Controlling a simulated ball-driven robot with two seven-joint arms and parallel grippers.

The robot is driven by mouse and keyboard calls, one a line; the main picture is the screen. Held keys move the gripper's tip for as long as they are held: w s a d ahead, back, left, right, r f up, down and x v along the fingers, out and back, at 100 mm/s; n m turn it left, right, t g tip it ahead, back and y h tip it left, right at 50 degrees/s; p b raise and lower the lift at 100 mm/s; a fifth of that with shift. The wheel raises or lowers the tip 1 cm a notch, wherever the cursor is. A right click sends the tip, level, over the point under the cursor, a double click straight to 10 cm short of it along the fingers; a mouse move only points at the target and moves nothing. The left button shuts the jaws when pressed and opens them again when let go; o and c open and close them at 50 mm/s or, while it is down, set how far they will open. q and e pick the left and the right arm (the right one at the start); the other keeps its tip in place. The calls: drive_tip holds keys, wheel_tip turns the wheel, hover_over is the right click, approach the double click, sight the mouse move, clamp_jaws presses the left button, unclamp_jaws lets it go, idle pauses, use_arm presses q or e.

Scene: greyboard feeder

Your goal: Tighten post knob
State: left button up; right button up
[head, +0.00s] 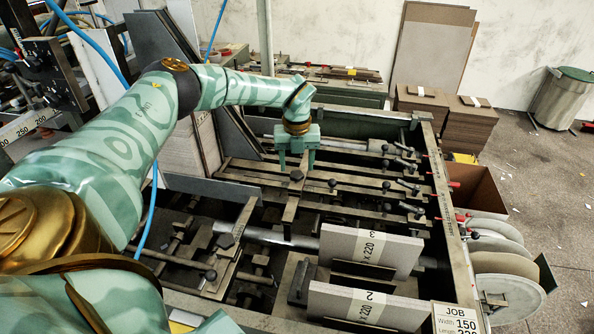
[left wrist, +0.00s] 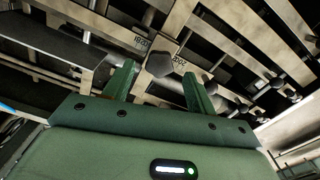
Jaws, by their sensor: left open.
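My left gripper (head: 297,166) points down over the feeder frame, its two fingers apart. A dark faceted knob (head: 296,176) shows just below the fingertips, on a flat metal bar. In the left wrist view the knob (left wrist: 159,64) lies between the two spread fingers of the left gripper (left wrist: 160,75), with gaps on both sides. No contact shows, and I cannot tell exactly how far the fingertips are from it. Marks are engraved on the bar beside the knob. A second dark knob (head: 226,241) sits nearer, to the lower left. My right gripper is not in view.
Several rails with small handles (head: 401,186) cross the frame right of the gripper. Two labelled board stacks (head: 400,250) stand at the front. A tall dark plate (head: 165,60) rises behind my left arm. Pale discs (head: 500,275) stand outside the frame's right edge.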

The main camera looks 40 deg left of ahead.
sight(297, 178)
use_arm(q)
wheel_tip(297, 178, down, 2)
drive_tip(key=shift+s+f, duration=0.1)
drive_tip(key=shift+f, duration=0.15)
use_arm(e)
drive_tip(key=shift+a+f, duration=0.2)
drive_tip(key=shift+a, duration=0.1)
use_arm(q)
drive_tip(key=c, duration=1)
